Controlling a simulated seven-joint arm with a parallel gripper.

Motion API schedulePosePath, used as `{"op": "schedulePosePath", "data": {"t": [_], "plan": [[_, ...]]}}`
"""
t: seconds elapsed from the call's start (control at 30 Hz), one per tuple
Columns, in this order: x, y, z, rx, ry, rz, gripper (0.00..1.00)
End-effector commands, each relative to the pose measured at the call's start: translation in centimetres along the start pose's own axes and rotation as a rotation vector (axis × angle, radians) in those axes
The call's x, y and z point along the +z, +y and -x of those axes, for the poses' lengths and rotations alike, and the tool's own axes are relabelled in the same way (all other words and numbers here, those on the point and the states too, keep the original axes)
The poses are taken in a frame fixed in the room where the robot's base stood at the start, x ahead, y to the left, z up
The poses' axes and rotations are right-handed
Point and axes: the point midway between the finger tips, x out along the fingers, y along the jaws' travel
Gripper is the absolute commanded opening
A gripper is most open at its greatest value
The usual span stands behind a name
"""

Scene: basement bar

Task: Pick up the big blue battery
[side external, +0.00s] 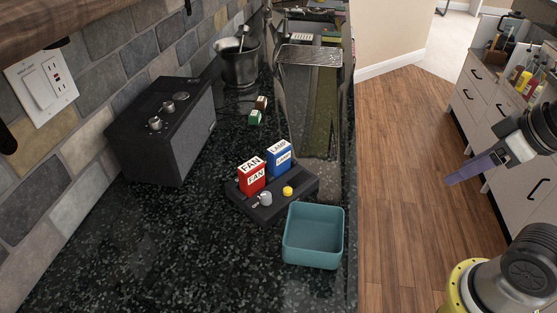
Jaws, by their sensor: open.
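A big blue block labelled LAMP (279,160), the only large blue battery-like thing in view, stands upright in a dark base (272,206). A red block labelled FAN (251,178) stands just left of it in the same base. My gripper (466,171) is at the right, over the floor side and well apart from the blue block. It is open, with nothing seen in it; its fingers show only as a purplish shape, seen edge-on.
The base also has a silver knob (265,198) and a yellow button (288,191). A teal open box (313,257) stands in front of it. A black speaker-like box (163,130), metal bucket (238,65) and tall shiny container (309,58) stand around. The front-left counter is clear.

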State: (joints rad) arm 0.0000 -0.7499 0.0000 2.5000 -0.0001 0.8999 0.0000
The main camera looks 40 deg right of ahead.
Motion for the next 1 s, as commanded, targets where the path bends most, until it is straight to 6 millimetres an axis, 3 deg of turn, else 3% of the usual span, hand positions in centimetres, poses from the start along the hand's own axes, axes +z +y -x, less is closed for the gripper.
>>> {"op": "schedulePosePath", "data": {"t": [0.3,0.4,0.7,0.87,1.0], "plan": [[0.0,0.0,0.0,0.000,0.000,0.000,0.59],[0.0,0.0,0.0,0.000,0.000,0.000,0.70],[0.0,0.0,0.0,0.000,0.000,0.015,0.70],[0.5,0.0,0.3,-0.002,-0.029,0.140,0.70],[-1.8,0.0,2.8,-0.004,-0.022,0.343,0.70]]}}
